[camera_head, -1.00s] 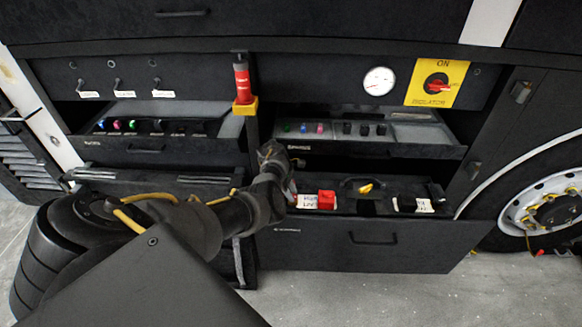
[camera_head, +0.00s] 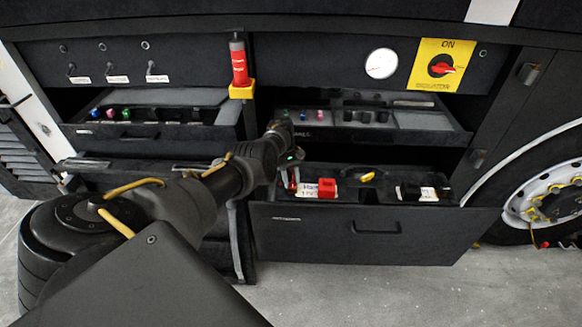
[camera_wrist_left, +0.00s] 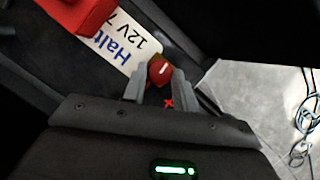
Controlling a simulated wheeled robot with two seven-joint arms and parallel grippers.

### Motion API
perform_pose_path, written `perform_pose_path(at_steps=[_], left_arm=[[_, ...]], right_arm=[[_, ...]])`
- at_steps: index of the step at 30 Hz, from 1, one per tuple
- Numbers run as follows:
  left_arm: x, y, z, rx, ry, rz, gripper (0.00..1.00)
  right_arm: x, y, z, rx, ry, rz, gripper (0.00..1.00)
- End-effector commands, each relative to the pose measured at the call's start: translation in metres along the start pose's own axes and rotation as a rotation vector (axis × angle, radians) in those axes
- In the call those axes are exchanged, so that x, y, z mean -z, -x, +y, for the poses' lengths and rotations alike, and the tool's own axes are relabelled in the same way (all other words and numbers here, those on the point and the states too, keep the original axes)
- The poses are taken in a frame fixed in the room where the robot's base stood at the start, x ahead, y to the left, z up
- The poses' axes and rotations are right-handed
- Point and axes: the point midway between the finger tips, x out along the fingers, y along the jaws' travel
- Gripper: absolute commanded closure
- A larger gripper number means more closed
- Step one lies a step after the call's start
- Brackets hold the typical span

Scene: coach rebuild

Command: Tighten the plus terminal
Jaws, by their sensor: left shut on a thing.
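The plus terminal (camera_wrist_left: 160,71) shows in the left wrist view as a round red knob with a white line on top. My left gripper (camera_wrist_left: 158,80) is shut on it, one grey finger on each side. A red plus mark (camera_wrist_left: 169,103) lies just below the knob. In the head view my left gripper (camera_head: 290,178) reaches into the left end of the open lower drawer (camera_head: 330,238); my own wrist partly hides the knob there. My right gripper is not in view.
A red block (camera_head: 327,187) and a white label (camera_wrist_left: 128,42) sit beside the terminal. A yellow handle (camera_head: 367,176) lies farther right in the drawer. The open upper drawer (camera_head: 400,135) is above. A red isolator switch (camera_head: 441,66) is on the panel.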

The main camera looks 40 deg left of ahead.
Motion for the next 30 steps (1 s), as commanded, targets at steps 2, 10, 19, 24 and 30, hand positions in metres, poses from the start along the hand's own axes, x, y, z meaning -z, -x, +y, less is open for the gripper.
perform_pose_path(at_steps=[2, 10, 19, 24, 30], left_arm=[[0.0010, -0.0025, -0.0002, 0.015, -0.033, 0.000, 0.94], [0.0004, -0.0015, 0.0005, 0.042, -0.099, 0.000, 0.94], [-0.0002, -0.0011, 0.0006, 0.048, -0.112, -0.001, 0.94], [-0.0003, -0.0011, 0.0006, 0.047, -0.111, -0.001, 0.94], [-0.0003, -0.0008, 0.0009, 0.047, -0.111, -0.001, 0.50]], right_arm=[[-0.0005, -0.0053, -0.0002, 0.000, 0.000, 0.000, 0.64], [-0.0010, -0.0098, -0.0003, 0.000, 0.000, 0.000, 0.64], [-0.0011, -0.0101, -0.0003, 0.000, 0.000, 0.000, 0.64], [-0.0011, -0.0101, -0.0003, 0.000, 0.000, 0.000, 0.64], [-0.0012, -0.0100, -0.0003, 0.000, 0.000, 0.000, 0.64]])
